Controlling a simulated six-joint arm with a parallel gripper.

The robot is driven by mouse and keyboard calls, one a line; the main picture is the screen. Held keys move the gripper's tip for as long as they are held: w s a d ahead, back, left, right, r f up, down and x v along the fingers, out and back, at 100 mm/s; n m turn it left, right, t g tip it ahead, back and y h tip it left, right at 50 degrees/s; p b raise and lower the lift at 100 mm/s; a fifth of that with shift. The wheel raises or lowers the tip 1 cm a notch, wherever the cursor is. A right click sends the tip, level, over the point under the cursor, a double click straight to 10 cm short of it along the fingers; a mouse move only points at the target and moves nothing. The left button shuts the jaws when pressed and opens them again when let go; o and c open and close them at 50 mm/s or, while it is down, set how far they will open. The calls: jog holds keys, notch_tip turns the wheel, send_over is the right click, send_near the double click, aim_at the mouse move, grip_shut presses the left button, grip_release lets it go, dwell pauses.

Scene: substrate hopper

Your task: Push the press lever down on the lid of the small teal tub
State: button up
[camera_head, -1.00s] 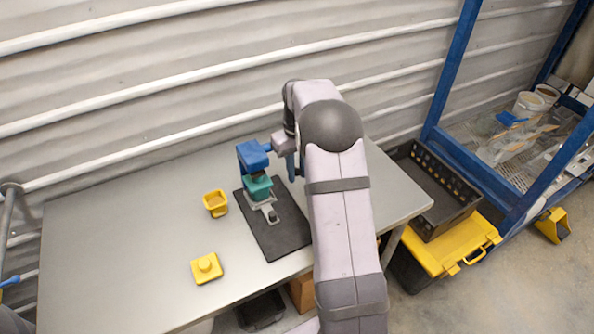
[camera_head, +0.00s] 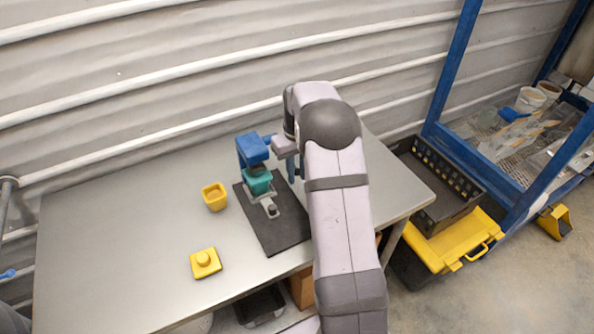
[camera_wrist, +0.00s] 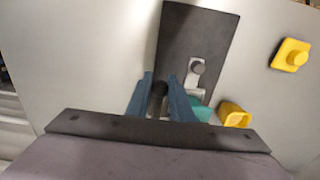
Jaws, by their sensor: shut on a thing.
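The small teal tub (camera_head: 258,183) stands on the dark mat, with a blue block (camera_head: 252,150) directly above it. It also shows, partly hidden, in the wrist view (camera_wrist: 203,107). A grey bracket with a dark knob (camera_wrist: 197,68) reaches out from the tub along the mat. Whether this rod is the press lever, I cannot tell. The lid and its lever are not clearly visible. My arm hides part of this area.
An open yellow tub (camera_head: 214,197) stands left of the teal tub. A yellow lid with a knob (camera_head: 205,262) lies nearer the front edge. The dark mat (camera_head: 282,236) is bare at its front end. The table's left side is clear. A ribbed wall runs behind the table.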

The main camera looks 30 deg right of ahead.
jog(key=shift+s, duration=0.15)
notch_tip(320, 180, up, 3)
jog(key=p, duration=0.2)
jog(key=shift+r+p, duration=0.2)
jog(key=shift+p, duration=0.2)
jog(key=shift+r+p, duration=0.3)
jog(key=shift+r, duration=0.05)
jog(key=o, duration=0.6)
